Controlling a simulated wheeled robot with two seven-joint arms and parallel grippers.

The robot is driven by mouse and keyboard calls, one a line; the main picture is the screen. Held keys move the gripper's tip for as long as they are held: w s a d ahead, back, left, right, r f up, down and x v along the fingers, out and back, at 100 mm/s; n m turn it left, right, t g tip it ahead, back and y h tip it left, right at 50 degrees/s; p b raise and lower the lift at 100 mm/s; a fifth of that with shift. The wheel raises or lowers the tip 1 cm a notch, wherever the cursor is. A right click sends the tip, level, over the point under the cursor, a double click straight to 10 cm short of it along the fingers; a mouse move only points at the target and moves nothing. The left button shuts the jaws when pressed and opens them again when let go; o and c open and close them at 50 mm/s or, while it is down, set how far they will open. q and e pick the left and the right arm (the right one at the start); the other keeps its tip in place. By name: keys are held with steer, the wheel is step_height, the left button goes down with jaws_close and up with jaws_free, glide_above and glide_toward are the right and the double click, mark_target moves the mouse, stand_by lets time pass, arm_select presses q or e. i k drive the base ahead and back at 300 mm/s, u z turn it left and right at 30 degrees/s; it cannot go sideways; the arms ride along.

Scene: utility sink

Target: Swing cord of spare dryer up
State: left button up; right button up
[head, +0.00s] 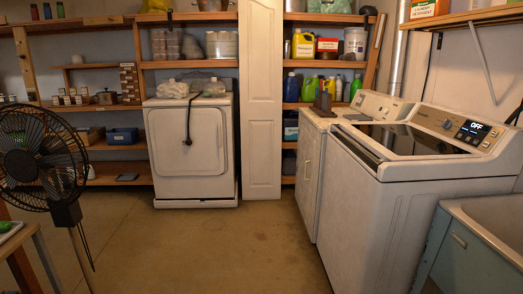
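The spare dryer (170,160), a white boxy machine, stands against the back shelving, left of the centre of the head view. A dark cord (188,122) hangs from its top down over the front face. The cord's lower end, a dark plug (188,141), rests in front of the upper part of the dryer's front panel. Part of the cord lies across the dryer's top beside some whitish bundles (190,87). Neither of my grippers is in view.
A black pedestal fan (38,158) stands at the left. A white washer (400,200) and another white machine (312,165) line the right, beside a utility sink (490,225). A white panel door (262,110) stands right of the dryer. The floor (215,245) before it is clear.

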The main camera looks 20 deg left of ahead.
mark_target(188, 142)
steer(key=u, duration=0.45)
steer(key=i, duration=1.8)
steer(key=u, duration=0.9)
steer(key=i, duration=3.6)
steer(key=u, duration=0.1)
